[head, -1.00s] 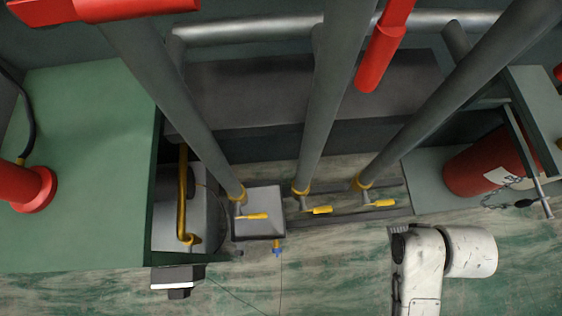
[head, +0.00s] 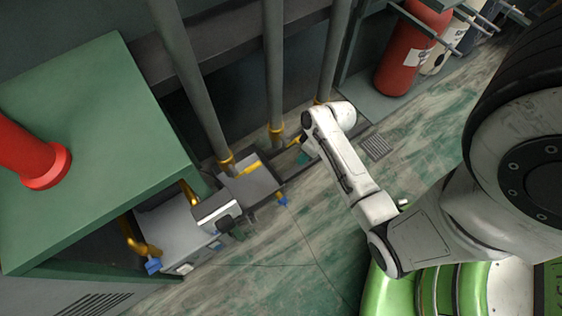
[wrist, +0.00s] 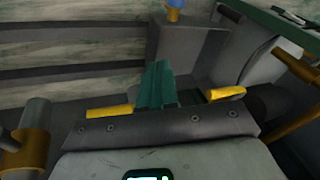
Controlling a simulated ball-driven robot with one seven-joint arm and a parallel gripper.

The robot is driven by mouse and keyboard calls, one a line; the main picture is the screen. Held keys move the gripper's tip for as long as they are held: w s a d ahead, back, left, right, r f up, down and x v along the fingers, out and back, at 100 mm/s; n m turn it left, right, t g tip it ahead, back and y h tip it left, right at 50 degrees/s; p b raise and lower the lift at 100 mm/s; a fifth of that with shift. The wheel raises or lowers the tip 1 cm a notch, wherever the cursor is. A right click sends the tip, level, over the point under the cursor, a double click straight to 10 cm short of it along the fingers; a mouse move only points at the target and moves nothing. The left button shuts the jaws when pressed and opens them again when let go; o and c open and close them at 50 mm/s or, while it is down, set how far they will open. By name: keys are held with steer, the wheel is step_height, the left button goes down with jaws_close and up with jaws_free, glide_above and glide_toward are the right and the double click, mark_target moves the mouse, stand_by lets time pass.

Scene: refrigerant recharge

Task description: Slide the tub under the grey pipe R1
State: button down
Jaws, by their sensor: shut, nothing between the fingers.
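The tub (head: 262,186) is a grey, square-rimmed box on the floor at the foot of the leftmost grey pipe (head: 190,85), with a blue-tipped brass fitting at its front. It also shows in the wrist view (wrist: 186,42), beyond the fingers. Three grey pipes come down with yellow valve handles, and I read no label telling which is R1.
A grey machine (head: 180,232) with brass piping is left of the tub, partly under a green bench (head: 100,150). Dark rails run along the floor behind the tub. A red cylinder (head: 412,50) is at the back right. The floor in front is mostly clear, crossed by a thin cable.

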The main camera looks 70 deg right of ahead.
steer(key=s+d+f+m+t+b, duration=0.1)
steer(key=d+f+m+t+b, duration=0.1)
steer(key=d+f+t, duration=0.4)
steer(key=w+f+b, duration=0.1)
steer(key=f, duration=0.2)
steer(key=w+a+f+g+b, duration=0.1)
steer(key=w+f+b, duration=0.1)
steer(key=f, duration=0.1)
steer(key=w+a+f+g+b, duration=0.1)
steer(key=f, duration=0.2)
steer(key=shift+w+a+m+b, duration=0.15)
steer(key=shift+w+m+b, duration=0.15)
steer(key=shift+w, duration=0.1)
steer(key=shift+w+a+f, duration=0.1)
steer(key=shift+w+a, duration=0.85)
steer(key=shift+a, duration=0.25)
steer(key=shift+w+a, duration=0.4)
steer(key=shift+a, duration=0.15)
steer(key=w+a, duration=0.1)
steer(key=w+a+p, duration=0.1)
steer(key=a, duration=0.1)
steer(key=shift+w+a, duration=0.1)
steer(key=shift+a, duration=0.15)
steer(key=shift+w+a, duration=0.15)
steer(key=shift+a, duration=0.05)
